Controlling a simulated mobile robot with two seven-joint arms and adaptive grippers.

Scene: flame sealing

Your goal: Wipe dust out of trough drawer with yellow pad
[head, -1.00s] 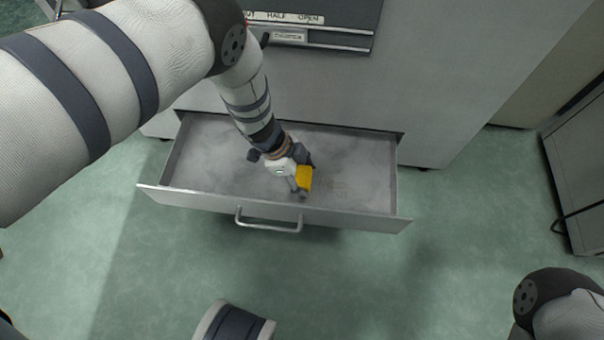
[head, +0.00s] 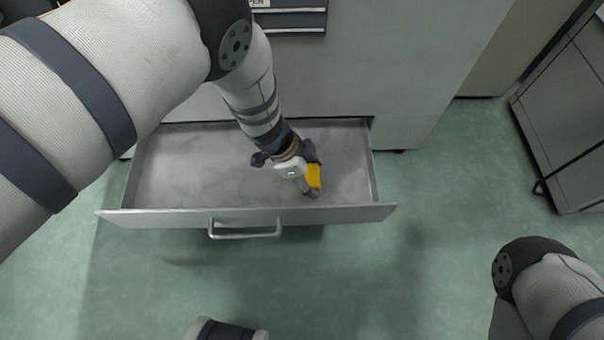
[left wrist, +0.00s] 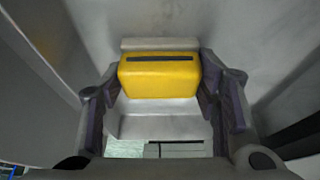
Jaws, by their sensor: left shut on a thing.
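The trough drawer (head: 190,168) is pulled out of the grey cabinet, its floor grey with paler, cloudy dust patches. My left gripper (head: 306,188) reaches down into its right half and is shut on the yellow pad (head: 314,177). In the left wrist view the yellow pad (left wrist: 160,77) sits between the two fingers, with a dark slot along its top and a pale grey strip behind it. I cannot tell whether the pad touches the drawer floor. My right gripper is out of view; only part of that arm shows at the lower right.
The drawer's front panel carries a bar handle (head: 245,233). The cabinet face (head: 370,70) rises behind the drawer. Another grey cabinet (head: 565,125) stands at the right. The green floor (head: 400,270) is clear in front.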

